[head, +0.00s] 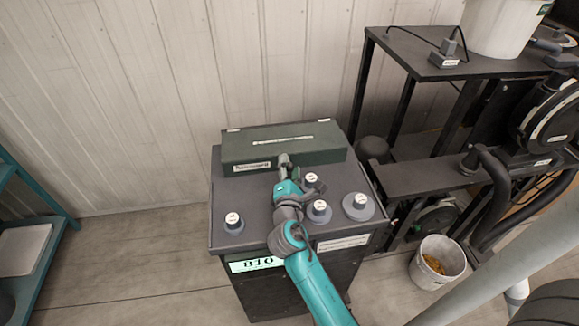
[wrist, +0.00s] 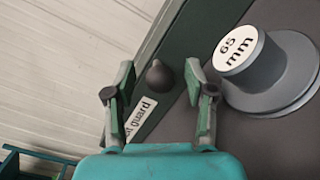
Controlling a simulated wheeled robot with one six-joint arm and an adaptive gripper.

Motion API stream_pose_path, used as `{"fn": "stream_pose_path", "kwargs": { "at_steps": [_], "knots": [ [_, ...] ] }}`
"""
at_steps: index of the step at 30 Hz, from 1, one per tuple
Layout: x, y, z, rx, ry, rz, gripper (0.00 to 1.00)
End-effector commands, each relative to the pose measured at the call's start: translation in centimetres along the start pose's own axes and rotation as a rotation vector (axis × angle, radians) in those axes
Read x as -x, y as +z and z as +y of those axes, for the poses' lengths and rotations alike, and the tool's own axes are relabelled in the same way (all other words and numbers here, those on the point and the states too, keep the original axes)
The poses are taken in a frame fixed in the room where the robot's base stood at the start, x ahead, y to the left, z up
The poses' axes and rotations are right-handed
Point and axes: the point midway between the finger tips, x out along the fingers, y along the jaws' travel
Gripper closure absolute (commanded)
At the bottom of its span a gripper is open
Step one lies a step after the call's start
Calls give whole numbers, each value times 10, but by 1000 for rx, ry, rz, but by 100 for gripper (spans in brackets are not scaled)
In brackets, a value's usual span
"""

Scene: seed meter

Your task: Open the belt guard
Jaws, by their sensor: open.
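The belt guard (head: 235,148) is a long dark green cover on the back of the grey cabinet's top, and it looks closed. A dark rounded knob (wrist: 159,76) stands on the guard beside the label. My gripper (wrist: 160,84) is open, with one finger on each side of the knob and a gap to both. In the head view my gripper (head: 284,162) is at the guard's front face and hides the knob.
The cabinet top (head: 262,195) holds several round grey knobs; one marked "65 mm" (wrist: 236,50) is close to my right finger. A black frame (head: 425,180) and a white bucket (head: 436,262) stand right.

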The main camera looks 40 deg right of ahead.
Motion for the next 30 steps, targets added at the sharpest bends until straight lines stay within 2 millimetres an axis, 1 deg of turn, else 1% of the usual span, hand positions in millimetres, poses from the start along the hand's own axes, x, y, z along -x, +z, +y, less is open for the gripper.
{"fn": "stream_pose_path", "kwargs": {
  "at_steps": [3, 11, 12, 14, 15, 17, 18, 26, 30],
  "knots": [
    [-5, 0, 0, 0, -1, 0, 45],
    [-5, 0, 0, 0, -1, 0, 45],
    [-5, 0, 0, 0, -1, 0, 55],
    [-5, 0, 0, 0, -1, 0, 70],
    [-5, 0, 0, 0, -1, 0, 80],
    [-5, 0, 0, 0, -1, 0, 96],
    [-5, 0, 0, 0, -1, 0, 100],
    [-6, 0, 1, -1, -3, 2, 100],
    [-10, -2, 7, 1, -17, 11, 100]
  ]
}}
